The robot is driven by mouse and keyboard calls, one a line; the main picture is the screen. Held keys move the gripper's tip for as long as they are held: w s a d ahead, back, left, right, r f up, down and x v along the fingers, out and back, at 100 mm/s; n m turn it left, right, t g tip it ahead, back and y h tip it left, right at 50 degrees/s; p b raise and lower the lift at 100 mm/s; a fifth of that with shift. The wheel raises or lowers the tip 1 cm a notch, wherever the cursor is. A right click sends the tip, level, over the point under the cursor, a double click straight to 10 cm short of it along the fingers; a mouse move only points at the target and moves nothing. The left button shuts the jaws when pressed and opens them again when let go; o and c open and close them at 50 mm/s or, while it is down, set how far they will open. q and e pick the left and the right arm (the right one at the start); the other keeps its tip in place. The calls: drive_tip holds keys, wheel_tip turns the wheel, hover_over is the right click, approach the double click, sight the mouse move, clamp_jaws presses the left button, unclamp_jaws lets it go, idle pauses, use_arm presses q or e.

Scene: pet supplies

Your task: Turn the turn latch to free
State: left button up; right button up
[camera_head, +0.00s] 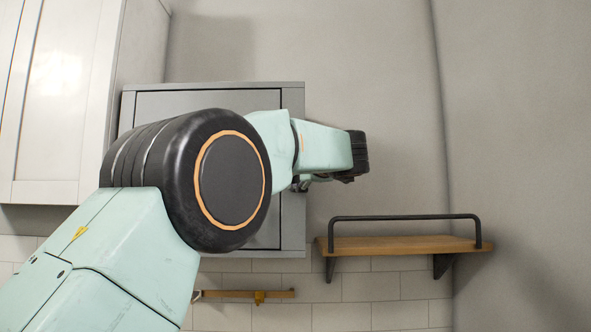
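A grey wall cabinet (292,225) with a closed front door hangs in the middle of the head view. My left arm comes in from the lower left and covers most of the door. The small dark end of my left gripper (301,185) shows at the cabinet's right front edge, below my arm link. Most of this gripper is hidden, and I cannot tell whether its fingers are open or touching anything. I cannot make out the turn latch; it may be behind my arm or gripper. My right gripper is not in view.
A wooden shelf (400,245) with a black rail (405,217) sticks out at the lower right. A thin wooden rail with a hook (245,294) is on the tiles below the cabinet. A white cupboard (60,100) stands at the left. The wall at the upper right is bare.

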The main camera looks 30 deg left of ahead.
use_arm(q)
drive_tip(key=shift+f+n, duration=0.2)
drive_tip(key=shift+n, duration=0.2)
drive_tip(key=o, duration=1.1)
drive_tip(key=shift+s+r, duration=0.2)
drive_tip(key=shift+s, duration=0.15)
drive_tip(key=shift+o, duration=0.2)
drive_tip(key=shift+w+d, duration=0.1)
drive_tip(key=shift+w, duration=0.2)
drive_tip(key=v, duration=1.2)
drive_tip(key=shift+s+r, duration=0.1)
drive_tip(key=shift+s, duration=0.1)
